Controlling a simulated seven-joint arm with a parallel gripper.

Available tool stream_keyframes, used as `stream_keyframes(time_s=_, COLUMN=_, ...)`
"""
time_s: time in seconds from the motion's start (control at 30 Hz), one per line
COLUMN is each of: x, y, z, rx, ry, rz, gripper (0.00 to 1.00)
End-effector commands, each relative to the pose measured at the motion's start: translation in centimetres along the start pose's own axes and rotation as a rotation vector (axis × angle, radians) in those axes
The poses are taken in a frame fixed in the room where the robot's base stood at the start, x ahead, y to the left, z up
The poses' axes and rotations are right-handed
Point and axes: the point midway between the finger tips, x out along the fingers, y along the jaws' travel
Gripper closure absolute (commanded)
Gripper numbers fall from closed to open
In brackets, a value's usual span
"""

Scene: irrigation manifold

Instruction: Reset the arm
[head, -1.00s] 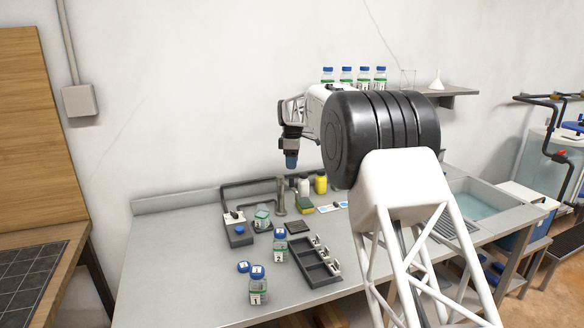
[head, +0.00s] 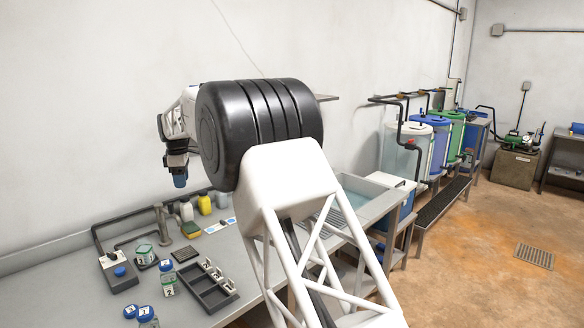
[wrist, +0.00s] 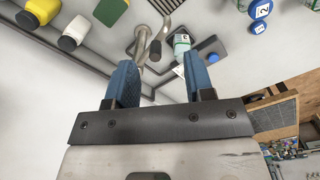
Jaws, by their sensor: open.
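My gripper (head: 179,179) hangs in the air above the back of the grey bench (head: 60,274), below the elbow of my arm, and points down. In the wrist view its two blue fingers (wrist: 160,82) stand apart with nothing between them. A faucet and a jar with a green band show beyond the fingertips in that view. Neither finger touches anything. The black arm joint hides part of the wall behind.
On the bench are a dark tray (head: 206,287), a blue-lidded jar (head: 168,278), a box with a blue knob (head: 119,274), a yellow bottle (head: 205,205) and a sink (head: 352,198). Blue and green tanks (head: 437,140) stand at the right. Open floor lies at the lower right.

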Motion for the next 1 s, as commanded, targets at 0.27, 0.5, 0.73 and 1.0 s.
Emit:
stream_keyframes(time_s=0.27, x=-4.0, y=-3.7, z=7.1, rx=0.162, ry=0.006, rz=0.020, gripper=0.52)
stream_keyframes(time_s=0.5, x=-6.6, y=-7.6, z=12.8, rx=0.303, ry=0.012, rz=0.035, gripper=0.52)
stream_keyframes(time_s=0.73, x=-8.7, y=-11.9, z=17.9, rx=0.438, ry=0.019, rz=0.051, gripper=0.52)
stream_keyframes(time_s=1.0, x=-10.5, y=-17.6, z=23.4, rx=0.596, ry=0.027, rz=0.068, gripper=0.52)
